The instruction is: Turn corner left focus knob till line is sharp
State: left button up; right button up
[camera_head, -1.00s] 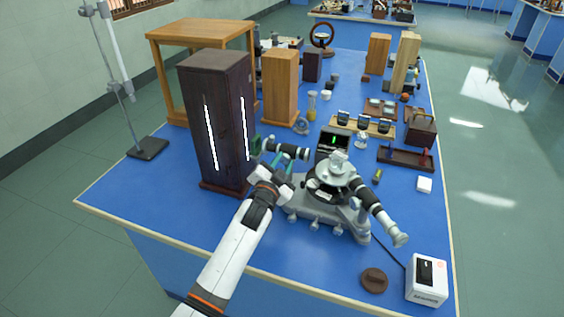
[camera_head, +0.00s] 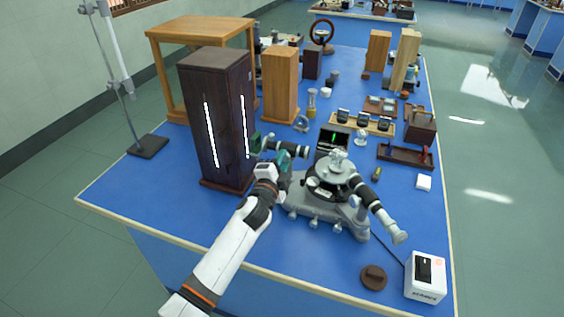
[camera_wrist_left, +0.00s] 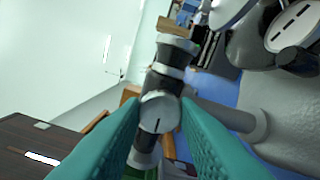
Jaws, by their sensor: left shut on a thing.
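The spectrometer (camera_head: 325,185) stands on the blue bench, with a grey base, a round table and two black-and-silver tubes. The collimator tube (camera_head: 291,149) points left toward the dark lamp housing (camera_head: 215,120). My left gripper (camera_head: 284,165) is at that tube, its teal fingers closed in from the near side. In the left wrist view the fingers sit either side of a silver focus knob (camera_wrist_left: 160,112) with a dark index mark, on the tube. A small dark screen (camera_head: 333,142) behind the spectrometer shows a green line; its sharpness is too small to judge. My right gripper is out of view.
The tall lamp housing stands close left of my left gripper. A white box (camera_head: 426,279) and a brown disc (camera_head: 373,279) lie at the front right. Wooden boxes and trays fill the back. The bench's front left is clear.

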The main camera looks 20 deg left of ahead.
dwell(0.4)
pick_arm(q)
jog(key=o, duration=1)
jog(key=shift+s+a+b, duration=0.2)
jog(key=shift+s+b, duration=0.3)
jog(key=shift+s, duration=5.5)
